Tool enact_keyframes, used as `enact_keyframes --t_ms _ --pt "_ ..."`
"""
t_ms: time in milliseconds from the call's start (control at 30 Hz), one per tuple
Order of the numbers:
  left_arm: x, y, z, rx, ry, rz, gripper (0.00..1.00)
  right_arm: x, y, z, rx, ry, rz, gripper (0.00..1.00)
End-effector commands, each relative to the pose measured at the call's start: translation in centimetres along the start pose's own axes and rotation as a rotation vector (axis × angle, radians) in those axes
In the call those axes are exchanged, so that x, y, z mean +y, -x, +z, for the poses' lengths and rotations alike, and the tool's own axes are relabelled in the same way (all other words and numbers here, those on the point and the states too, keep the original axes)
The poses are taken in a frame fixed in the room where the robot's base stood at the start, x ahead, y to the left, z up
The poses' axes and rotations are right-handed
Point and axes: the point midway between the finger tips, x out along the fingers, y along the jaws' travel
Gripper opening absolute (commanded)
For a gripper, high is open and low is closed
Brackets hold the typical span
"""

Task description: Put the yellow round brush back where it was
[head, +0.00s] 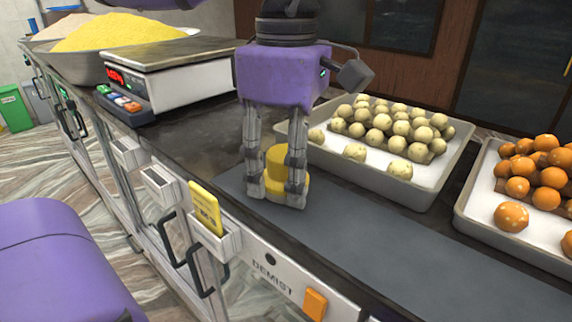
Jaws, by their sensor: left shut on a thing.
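The yellow round brush (277,163) stands upright on the dark grey mat (350,240) on the counter, near the left end of the mat. It has a narrower upper part over a wider base. My left gripper (275,180) points down from above with one finger on each side of the brush and is shut on it. The fingers hide the brush's sides. The fingertips are close to the mat; I cannot tell whether the brush's base touches it. My right gripper is not in view.
A tray of pale round sweets (375,180) stands close to the right of my gripper, with a tray of orange sweets (510,245) beyond. A weighing scale (185,75) is at the left. A yellow card (206,207) sits in a front-edge holder. The mat's front is clear.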

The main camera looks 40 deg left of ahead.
Motion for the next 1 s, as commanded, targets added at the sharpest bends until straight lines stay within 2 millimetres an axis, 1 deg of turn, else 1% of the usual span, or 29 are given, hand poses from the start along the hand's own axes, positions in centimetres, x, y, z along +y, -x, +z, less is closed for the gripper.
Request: enact_keyframes --t_ms 67,100,233,533,600,667,767,1000 --pt "0.0 -0.4 0.0 0.000 0.000 -0.002 0.22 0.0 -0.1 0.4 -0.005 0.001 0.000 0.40" --pt "0.0 -0.4 0.0 0.000 0.000 -0.002 0.49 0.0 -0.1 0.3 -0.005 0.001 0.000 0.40" --pt "0.0 -0.3 0.0 0.000 0.000 -0.001 0.65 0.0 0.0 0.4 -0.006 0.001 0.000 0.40" --pt "0.0 -0.2 0.0 0.000 0.000 -0.001 0.65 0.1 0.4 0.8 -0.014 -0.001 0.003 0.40" --pt "0.0 0.2 0.0 0.000 0.001 0.001 0.65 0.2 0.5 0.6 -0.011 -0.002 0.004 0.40" --pt "0.1 0.7 0.0 -0.001 0.002 0.003 0.65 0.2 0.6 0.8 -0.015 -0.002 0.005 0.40" --pt "0.1 2.2 0.1 -0.002 0.003 0.003 0.65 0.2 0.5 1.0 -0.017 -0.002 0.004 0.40" --pt "0.1 7.5 0.1 0.000 0.002 0.002 0.65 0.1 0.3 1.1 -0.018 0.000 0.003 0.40"
